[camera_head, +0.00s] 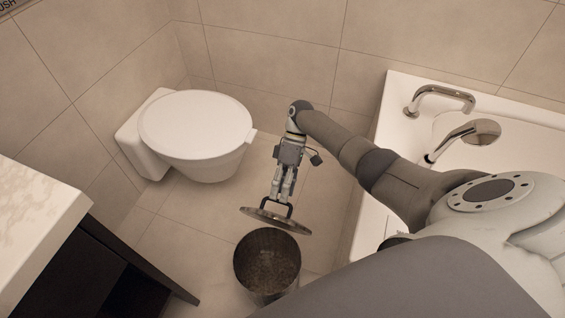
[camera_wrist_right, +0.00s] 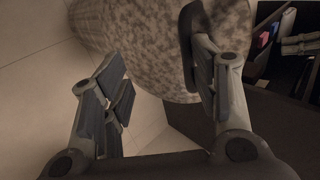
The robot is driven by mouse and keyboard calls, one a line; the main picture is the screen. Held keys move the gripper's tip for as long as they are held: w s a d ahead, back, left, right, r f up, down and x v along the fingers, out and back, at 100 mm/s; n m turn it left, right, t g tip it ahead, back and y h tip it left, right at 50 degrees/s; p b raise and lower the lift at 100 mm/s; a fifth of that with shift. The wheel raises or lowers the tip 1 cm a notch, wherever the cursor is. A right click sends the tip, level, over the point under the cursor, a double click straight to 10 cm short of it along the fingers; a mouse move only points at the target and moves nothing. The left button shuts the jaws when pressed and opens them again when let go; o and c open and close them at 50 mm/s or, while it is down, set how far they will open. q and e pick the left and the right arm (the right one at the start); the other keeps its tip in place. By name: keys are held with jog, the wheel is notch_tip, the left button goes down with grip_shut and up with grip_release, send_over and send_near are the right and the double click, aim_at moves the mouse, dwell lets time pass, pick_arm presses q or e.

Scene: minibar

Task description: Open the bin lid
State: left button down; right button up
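The bin (camera_head: 267,268) stands on the floor, round, dark, with its mouth uncovered. Its round metal lid (camera_head: 277,221) is tilted, nearly edge-on, above the bin's far rim; whether a hinge joins them I cannot tell. A dark loop handle (camera_head: 291,209) rises from the lid. My right gripper (camera_head: 282,196) points down at the handle. In the right wrist view, its fingers (camera_wrist_right: 168,88) are apart, with the mottled lid (camera_wrist_right: 150,38) beyond them. The dark handle (camera_wrist_right: 187,40) shows close against the right-hand finger, with a gap to the other. My left gripper is not in view.
A white toilet (camera_head: 196,130) is on the back wall, left of my right arm. A white bathtub or basin (camera_head: 400,95) with metal fittings stands at right. A counter (camera_head: 35,215) over a dark cabinet is at left. Tiled floor (camera_head: 190,235) is clear left of the bin.

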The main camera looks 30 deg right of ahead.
jog(key=shift+d+f, duration=0.25)
jog(key=shift+c, duration=0.4)
jog(key=v, duration=1.2)
jog(key=shift+a+r, duration=0.2)
jog(key=shift+r, duration=0.15)
